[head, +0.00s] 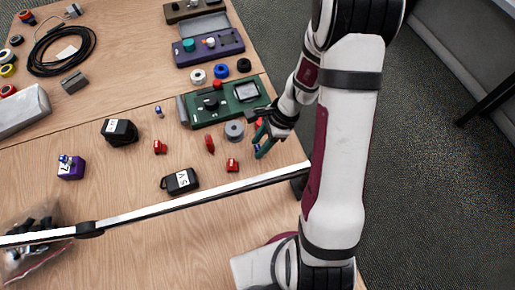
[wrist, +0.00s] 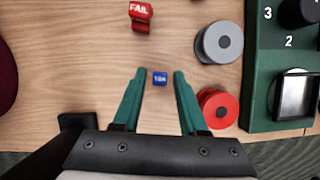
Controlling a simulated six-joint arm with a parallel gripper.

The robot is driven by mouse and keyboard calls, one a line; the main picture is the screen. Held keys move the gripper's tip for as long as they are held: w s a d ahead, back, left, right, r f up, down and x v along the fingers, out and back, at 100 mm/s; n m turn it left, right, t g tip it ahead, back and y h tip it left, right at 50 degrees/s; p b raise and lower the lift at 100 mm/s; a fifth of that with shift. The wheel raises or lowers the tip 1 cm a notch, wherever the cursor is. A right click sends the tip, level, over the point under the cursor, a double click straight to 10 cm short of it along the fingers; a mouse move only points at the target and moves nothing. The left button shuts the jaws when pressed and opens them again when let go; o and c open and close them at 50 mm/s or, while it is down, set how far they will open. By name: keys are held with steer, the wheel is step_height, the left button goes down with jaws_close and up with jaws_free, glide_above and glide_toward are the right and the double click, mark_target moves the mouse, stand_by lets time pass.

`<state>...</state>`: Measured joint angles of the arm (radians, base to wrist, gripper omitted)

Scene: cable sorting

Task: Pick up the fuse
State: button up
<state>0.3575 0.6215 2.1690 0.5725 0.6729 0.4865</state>
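The fuse (wrist: 160,79) is a small blue block with white lettering, lying on the wooden table (wrist: 60,60) in the wrist view. My gripper (wrist: 160,72) is open, with one teal finger to the left of the fuse and one to the right. Gaps show between the fuse and both fingers. How high the fingertips are above the table I cannot tell. In the head view my gripper (head: 262,150) is low near the table's right edge, and the fuse is not clearly made out there.
A red roll (wrist: 218,108) sits close beside the right finger, with a grey roll (wrist: 219,42) behind it. A green device (wrist: 262,112) stands further right. A red FAIL block (wrist: 141,15) lies ahead.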

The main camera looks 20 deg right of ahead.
jaws_close()
